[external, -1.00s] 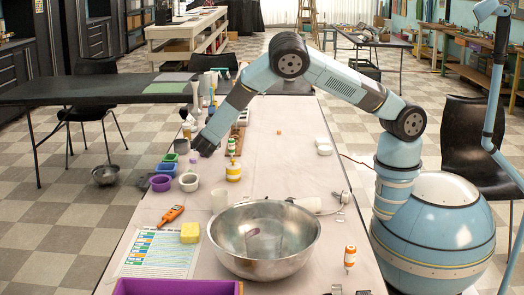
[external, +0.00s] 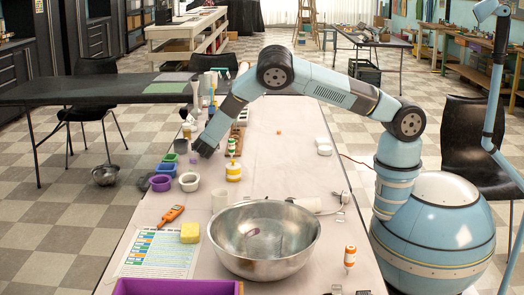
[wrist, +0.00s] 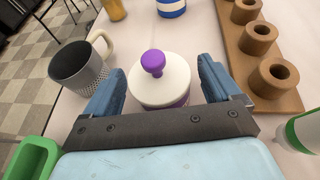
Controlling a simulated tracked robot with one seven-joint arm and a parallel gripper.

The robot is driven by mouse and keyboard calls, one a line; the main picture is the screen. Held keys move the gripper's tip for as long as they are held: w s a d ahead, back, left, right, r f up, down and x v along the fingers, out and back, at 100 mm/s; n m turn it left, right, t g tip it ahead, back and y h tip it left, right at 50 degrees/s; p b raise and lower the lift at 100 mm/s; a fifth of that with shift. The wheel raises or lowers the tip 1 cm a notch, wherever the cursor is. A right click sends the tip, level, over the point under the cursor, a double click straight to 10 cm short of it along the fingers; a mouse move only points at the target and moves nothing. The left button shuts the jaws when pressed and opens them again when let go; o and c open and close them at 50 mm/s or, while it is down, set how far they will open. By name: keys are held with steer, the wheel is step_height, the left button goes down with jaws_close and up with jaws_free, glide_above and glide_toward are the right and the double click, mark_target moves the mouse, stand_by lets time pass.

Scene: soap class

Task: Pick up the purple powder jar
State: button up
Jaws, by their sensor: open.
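The purple powder jar (wrist: 158,82) has a white lid with a purple knob and a purple band low on its side. In the wrist view it stands upright between the two fingers of my gripper (wrist: 160,92). The fingers are apart, one on each side of the jar, and a gap shows beside the lid. The lower part of the jar is hidden by my gripper. In the external view my gripper (external: 204,150) points down at the left side of the table, and only a small purple bit of the jar (external: 194,161) shows beside it.
A grey and white mug (wrist: 80,68) stands close left of my gripper, with a green container (wrist: 32,158) at lower left. A brown rack with holes (wrist: 262,55) and a green-and-white bottle (wrist: 302,130) are at right. A large metal bowl (external: 264,240) stands nearer the camera.

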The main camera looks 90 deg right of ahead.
steer(key=shift+w+d+f, duration=0.1)
steer(key=shift+d+f, duration=0.15)
steer(key=shift+d, duration=0.45)
steer(key=c, duration=1.2)
